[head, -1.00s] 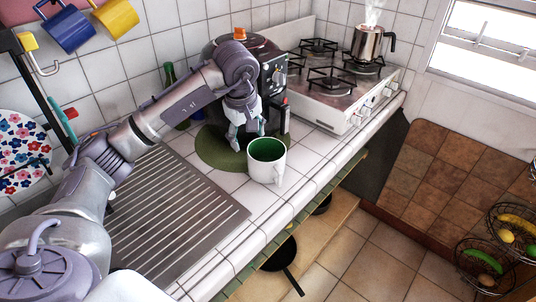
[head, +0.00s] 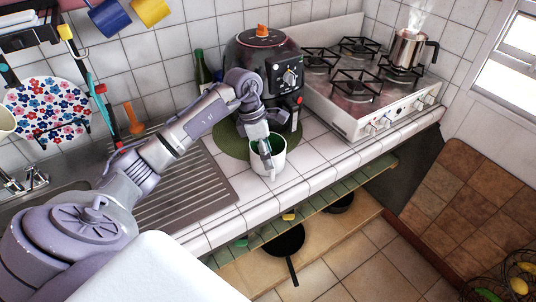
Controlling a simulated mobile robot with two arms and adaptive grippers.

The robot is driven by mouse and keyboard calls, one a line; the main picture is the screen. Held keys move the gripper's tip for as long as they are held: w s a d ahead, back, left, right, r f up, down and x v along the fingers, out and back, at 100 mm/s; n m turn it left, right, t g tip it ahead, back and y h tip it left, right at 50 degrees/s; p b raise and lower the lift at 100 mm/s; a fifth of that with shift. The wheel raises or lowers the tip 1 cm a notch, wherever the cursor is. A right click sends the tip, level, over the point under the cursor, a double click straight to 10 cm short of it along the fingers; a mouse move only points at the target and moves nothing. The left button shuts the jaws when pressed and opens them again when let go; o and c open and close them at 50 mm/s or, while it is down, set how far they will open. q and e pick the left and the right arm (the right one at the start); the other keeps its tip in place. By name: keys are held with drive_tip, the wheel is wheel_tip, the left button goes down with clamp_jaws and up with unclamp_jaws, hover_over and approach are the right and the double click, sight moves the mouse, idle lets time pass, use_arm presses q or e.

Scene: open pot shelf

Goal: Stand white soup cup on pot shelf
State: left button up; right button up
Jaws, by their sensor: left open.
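The white soup cup (head: 270,163) with a green inside stands upright on the white tiled counter, near the counter's front edge. My left gripper (head: 267,153) is open and points down at the cup's rim, with a finger in front of the cup's opening. I cannot tell whether it touches the cup. The open pot shelf (head: 237,274) is below the counter; a dark pan (head: 284,240) and a second dark pan (head: 340,202) sit on its wooden board. My right gripper is not in view.
A black air fryer (head: 262,62) stands behind the cup on a green round mat (head: 228,146). A gas stove (head: 362,108) with a steaming pot (head: 408,48) is to the right. A ribbed drainboard (head: 190,190) lies to the left. A green bottle (head: 202,68) stands behind.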

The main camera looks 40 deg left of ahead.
use_arm(q)
drive_tip(key=shift+p+x, duration=0.65)
drive_tip(key=shift+x, duration=0.35)
drive_tip(key=x, duration=0.1)
drive_tip(key=p+x, duration=0.1)
drive_tip(key=x, duration=0.1)
drive_tip(key=shift+w+a+f, duration=0.15)
drive_tip(key=shift+a+f, duration=0.15)
drive_tip(key=shift+f, duration=0.2)
drive_tip(key=shift+c, duration=0.7)
drive_tip(key=c, duration=0.8)
drive_tip(key=shift+c, duration=1.3)
clamp_jaws()
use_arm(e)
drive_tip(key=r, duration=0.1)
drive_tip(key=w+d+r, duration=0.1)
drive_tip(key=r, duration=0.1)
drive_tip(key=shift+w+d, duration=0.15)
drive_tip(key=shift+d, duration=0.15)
